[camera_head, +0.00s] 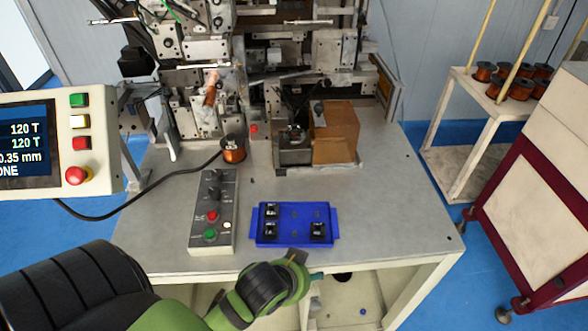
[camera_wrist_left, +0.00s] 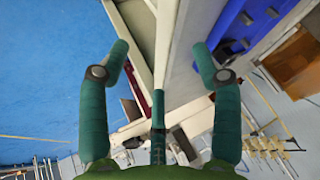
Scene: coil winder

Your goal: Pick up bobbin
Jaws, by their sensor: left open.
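Several small black bobbins sit in the blue tray (camera_head: 295,240) near the front edge of the table: one at the upper left (camera_head: 271,209), one below it (camera_head: 271,230) and one at the lower right (camera_head: 318,230). The tray also shows at the upper right of the wrist view (camera_wrist_left: 232,22). My right gripper is not in view.
A control box (camera_head: 213,205) stands left of the tray. A copper wire spool (camera_head: 233,150) and a brown block (camera_head: 336,133) stand behind it, before the winder (camera_head: 205,50). The table (camera_head: 390,200) is clear right of the tray. A rack (camera_head: 490,95) holds several spools.

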